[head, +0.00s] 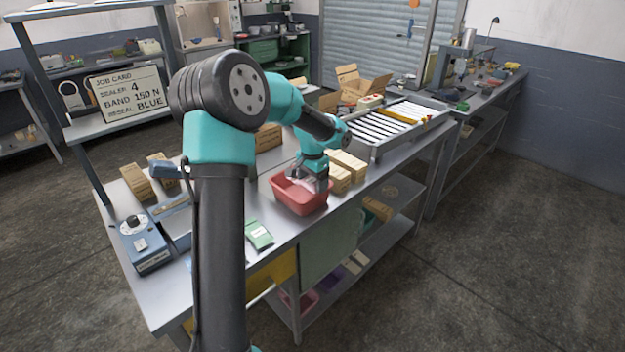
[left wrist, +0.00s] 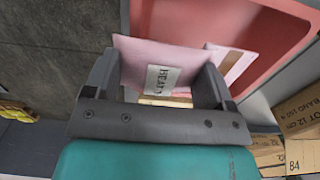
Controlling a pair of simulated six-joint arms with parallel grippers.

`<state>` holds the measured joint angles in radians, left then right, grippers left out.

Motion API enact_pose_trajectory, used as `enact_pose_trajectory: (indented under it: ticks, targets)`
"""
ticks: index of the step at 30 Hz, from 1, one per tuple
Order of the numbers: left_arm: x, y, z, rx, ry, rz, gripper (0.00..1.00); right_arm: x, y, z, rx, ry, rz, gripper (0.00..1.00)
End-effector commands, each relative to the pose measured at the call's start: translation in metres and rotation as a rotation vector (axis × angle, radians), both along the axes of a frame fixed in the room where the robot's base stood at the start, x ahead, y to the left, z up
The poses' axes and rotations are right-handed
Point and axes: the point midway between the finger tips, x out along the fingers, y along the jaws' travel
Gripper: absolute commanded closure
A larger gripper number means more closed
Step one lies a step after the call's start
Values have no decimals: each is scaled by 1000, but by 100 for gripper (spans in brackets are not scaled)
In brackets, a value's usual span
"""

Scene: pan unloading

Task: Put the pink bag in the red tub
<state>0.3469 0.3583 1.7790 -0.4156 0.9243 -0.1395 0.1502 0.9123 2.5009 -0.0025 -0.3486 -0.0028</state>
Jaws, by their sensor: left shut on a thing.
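The red tub (head: 298,203) stands on the workbench near its front edge. Its red wall also fills the top of the left wrist view (left wrist: 185,22). My left gripper (head: 318,184) points down at the tub's opening. In the left wrist view the gripper (left wrist: 157,85) is shut on the pink bag (left wrist: 140,57), which has a white printed label. The bag is held at the tub; whether it touches the tub floor I cannot tell. Another pink piece with a brown patch (left wrist: 232,62) shows beside it inside the tub. My right gripper is not in view.
Cardboard boxes (head: 349,163) stand right behind the tub. A green packet (head: 259,235) lies left of it, and a blue sealer unit (head: 146,245) is at the bench's left end. A roller tray (head: 400,125) is at the back right.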

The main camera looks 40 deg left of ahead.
Motion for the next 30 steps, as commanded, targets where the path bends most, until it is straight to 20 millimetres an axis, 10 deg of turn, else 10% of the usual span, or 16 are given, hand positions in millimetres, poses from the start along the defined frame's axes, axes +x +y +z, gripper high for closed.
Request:
enact_pose_trajectory:
  ticks: [13, 14, 20, 30]
  targets:
    - [0, 0, -8, 0, -1, 0, 49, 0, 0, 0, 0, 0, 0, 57]
    - [0, 0, -8, 0, -1, 0, 20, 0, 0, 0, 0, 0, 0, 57]
    - [0, 0, -8, 0, -1, 0, 1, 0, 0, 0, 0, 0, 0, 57]
    - [0, 0, -4, 1, -1, 0, 0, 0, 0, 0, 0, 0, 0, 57]
